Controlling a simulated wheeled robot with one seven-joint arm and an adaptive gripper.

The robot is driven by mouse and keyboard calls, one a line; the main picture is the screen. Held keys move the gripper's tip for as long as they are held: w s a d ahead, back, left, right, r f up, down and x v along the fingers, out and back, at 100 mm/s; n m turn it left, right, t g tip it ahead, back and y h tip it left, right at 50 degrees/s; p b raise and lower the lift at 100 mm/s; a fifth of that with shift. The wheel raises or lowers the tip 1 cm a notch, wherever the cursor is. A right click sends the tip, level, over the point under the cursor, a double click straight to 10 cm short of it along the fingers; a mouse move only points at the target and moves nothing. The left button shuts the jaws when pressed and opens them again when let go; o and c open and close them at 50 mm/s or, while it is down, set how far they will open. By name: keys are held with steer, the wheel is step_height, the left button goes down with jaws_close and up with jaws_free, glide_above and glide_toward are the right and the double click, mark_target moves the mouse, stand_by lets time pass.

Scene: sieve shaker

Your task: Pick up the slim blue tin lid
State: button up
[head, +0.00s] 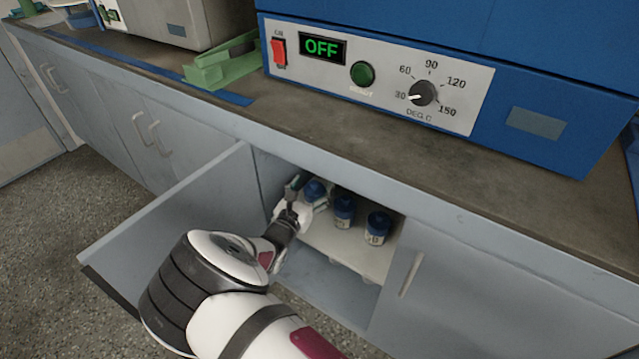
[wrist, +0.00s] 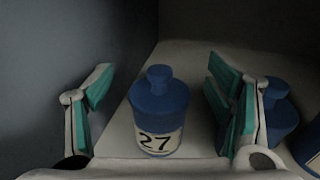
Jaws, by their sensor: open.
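A tin (wrist: 158,130) labelled 27 stands upright on the shelf in the wrist view, with a blue lid (wrist: 158,98) with a round knob on top. My gripper (wrist: 158,88) is open, with one green-padded finger on each side of this tin and visible gaps to both. In the head view my gripper (head: 296,187) reaches into the open cabinet at the leftmost blue-lidded tin (head: 316,190), partly covering it. Two more blue-lidded tins, a middle one (head: 344,209) and a right one (head: 378,227), stand to its right. I cannot tell which lid is the slim one.
A second blue lid (wrist: 280,108) shows behind my right finger in the wrist view. The white shelf (head: 330,238) sits inside the cabinet, with a wall close on the left. The open door (head: 165,215) stands left of my arm. The countertop (head: 330,130) overhangs above.

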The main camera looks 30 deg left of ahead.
steer(key=shift+w+a, duration=0.15)
steer(key=shift+w, duration=0.6)
steer(key=c, duration=1.4)
steer(key=shift+c, duration=0.2)
